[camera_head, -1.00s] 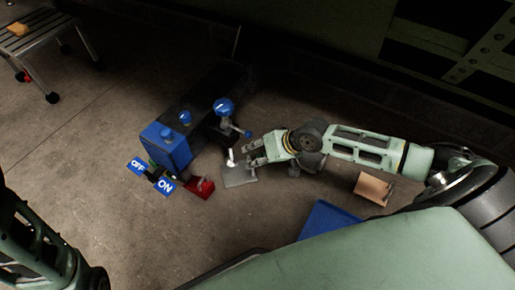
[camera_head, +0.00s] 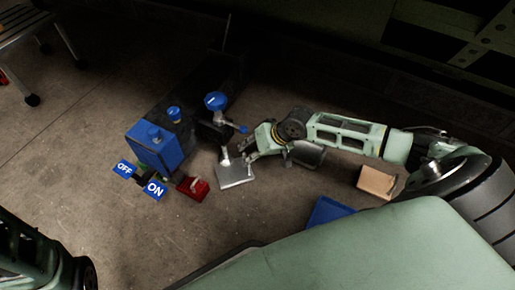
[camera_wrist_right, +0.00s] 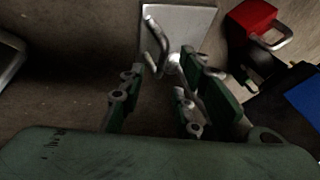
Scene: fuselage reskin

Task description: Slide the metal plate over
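The metal plate (camera_head: 238,174) is a flat silver sheet beside the dark and blue machine in the head view. It also shows at the top of the right wrist view (camera_wrist_right: 202,20), with a curved metal handle (camera_wrist_right: 153,42) at its near left. My right gripper (camera_head: 248,149) is at the plate's upper right edge. In the right wrist view its fingers (camera_wrist_right: 165,68) are spread, with the handle and a round metal end between or just beyond the tips. I cannot tell whether they touch it. My left gripper is out of view; only part of my left arm shows at lower left.
The machine (camera_head: 158,152) has blue knobs and OFF and ON signs (camera_head: 155,189). A red block (camera_head: 193,187) with a handle sits left of the plate. A tan box (camera_head: 376,182) and blue panel (camera_head: 328,211) lie to the right. The floor at lower left is clear.

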